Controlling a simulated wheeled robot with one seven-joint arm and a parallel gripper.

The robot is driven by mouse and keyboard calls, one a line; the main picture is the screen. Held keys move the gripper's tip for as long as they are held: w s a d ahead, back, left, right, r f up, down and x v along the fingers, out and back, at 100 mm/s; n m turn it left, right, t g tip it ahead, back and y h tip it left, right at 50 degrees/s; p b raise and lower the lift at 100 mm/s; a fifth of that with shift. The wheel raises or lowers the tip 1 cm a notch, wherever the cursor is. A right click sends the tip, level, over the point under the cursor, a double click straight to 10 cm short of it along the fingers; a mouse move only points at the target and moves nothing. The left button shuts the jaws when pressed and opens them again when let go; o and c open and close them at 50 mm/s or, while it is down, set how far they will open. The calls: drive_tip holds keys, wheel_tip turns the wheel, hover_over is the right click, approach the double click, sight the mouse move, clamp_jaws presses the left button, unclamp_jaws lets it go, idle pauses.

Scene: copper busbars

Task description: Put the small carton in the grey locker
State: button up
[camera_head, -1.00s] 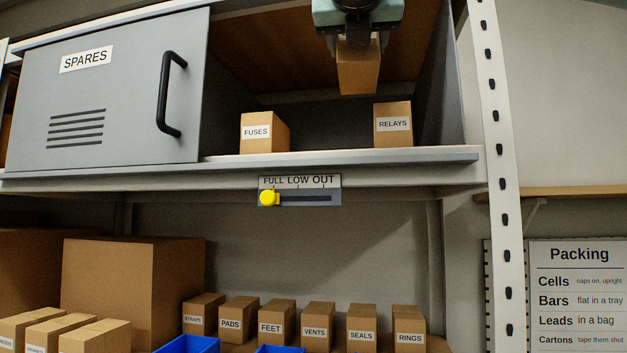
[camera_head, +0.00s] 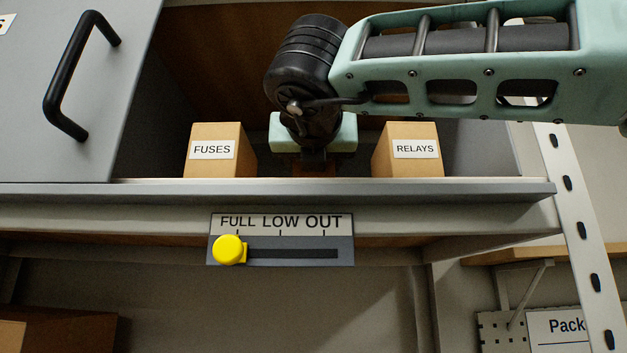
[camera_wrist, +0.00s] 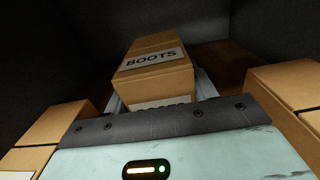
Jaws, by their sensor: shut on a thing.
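The small carton, labelled BOOTS (camera_wrist: 155,62), is held in my gripper, which shows in the wrist view (camera_wrist: 160,104) and the head view (camera_head: 315,163). My gripper is inside the open grey locker (camera_head: 330,190), between the FUSES carton (camera_head: 213,152) and the RELAYS carton (camera_head: 407,151). In the head view my gripper hides nearly all of the held carton. I cannot tell whether the carton touches the locker floor.
The locker's grey door with a black handle (camera_head: 75,75) stands at the left, clear of the opening. Below the locker's front edge is a FULL LOW OUT slider with a yellow knob (camera_head: 229,249), at FULL. A white perforated post (camera_head: 580,230) stands at the right.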

drive_tip(key=shift+f, duration=1.55)
drive_tip(key=shift+f, duration=0.2)
drive_tip(key=o, duration=1.1)
drive_tip(key=shift+r, duration=0.1)
